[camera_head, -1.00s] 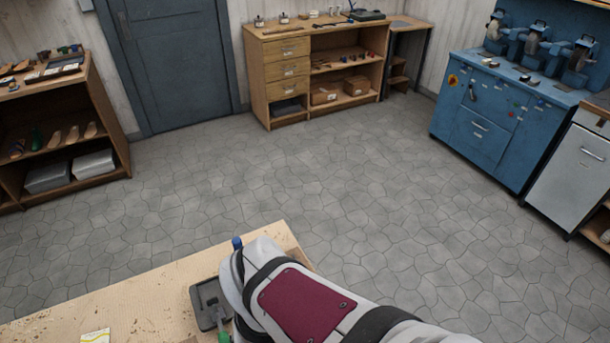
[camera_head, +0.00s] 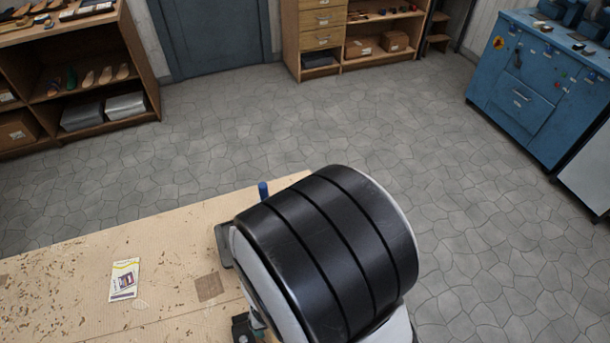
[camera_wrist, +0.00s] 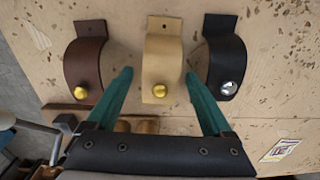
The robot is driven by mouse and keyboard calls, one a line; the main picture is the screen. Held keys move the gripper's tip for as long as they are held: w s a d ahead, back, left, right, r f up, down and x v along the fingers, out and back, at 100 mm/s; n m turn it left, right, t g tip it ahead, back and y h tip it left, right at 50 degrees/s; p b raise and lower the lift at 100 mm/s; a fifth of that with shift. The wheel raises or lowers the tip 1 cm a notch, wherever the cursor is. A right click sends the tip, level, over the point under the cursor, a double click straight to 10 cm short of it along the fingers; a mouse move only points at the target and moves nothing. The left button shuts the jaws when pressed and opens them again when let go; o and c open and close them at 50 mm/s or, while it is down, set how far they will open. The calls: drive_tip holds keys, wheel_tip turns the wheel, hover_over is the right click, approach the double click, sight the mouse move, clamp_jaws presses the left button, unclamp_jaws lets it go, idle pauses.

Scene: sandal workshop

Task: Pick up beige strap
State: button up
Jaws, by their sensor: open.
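The beige strap (camera_wrist: 162,55) is a curved band with a gold stud, in the middle of the wrist view. It lies on the wooden workbench (camera_wrist: 120,20), between a dark brown strap (camera_wrist: 84,66) on the left and a black strap (camera_wrist: 226,68) on the right. My gripper (camera_wrist: 153,80) is open, with green fingers to either side of the beige strap's near, studded end. I cannot tell how high the fingertips are above the bench. In the head view my arm hides the straps and the gripper.
A printed card (camera_head: 124,279) lies on the workbench (camera_head: 180,250) in the head view. A blue-handled tool (camera_head: 263,191) stands by my arm near the bench's far edge. A shelf (camera_head: 140,70) and a blue cabinet (camera_head: 530,90) stand across open floor.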

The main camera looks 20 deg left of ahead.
clamp_jaws()
idle(0.3)
drive_tip(key=shift+r, duration=0.15)
